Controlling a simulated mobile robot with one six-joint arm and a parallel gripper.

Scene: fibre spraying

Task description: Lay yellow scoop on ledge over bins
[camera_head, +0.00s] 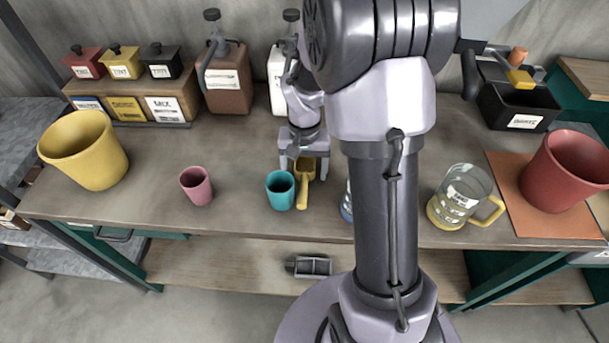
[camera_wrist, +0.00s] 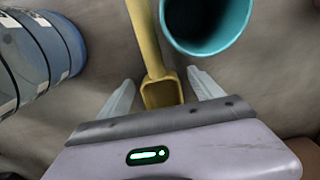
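The yellow scoop (camera_head: 306,180) lies on the workbench, its handle toward the front edge. In the wrist view the scoop (camera_wrist: 162,92) lies between my two fingers with its handle pointing away. My gripper (camera_head: 304,167) is open above the scoop's bowl end, with a gap on both sides; in the wrist view the fingers (camera_wrist: 163,94) are spread. Whether they touch the bench is unclear. The wooden ledge (camera_head: 131,92) is at the back left, above several labelled bins (camera_head: 127,109), with red, yellow and black lidded boxes on it.
A teal cup (camera_head: 280,190) stands close beside the scoop, also in the wrist view (camera_wrist: 205,25). A blue ringed container (camera_wrist: 40,60) stands on its other side. A pink cup (camera_head: 196,186) and yellow bucket (camera_head: 84,151) stand left; a brown bottle (camera_head: 228,80) stands behind.

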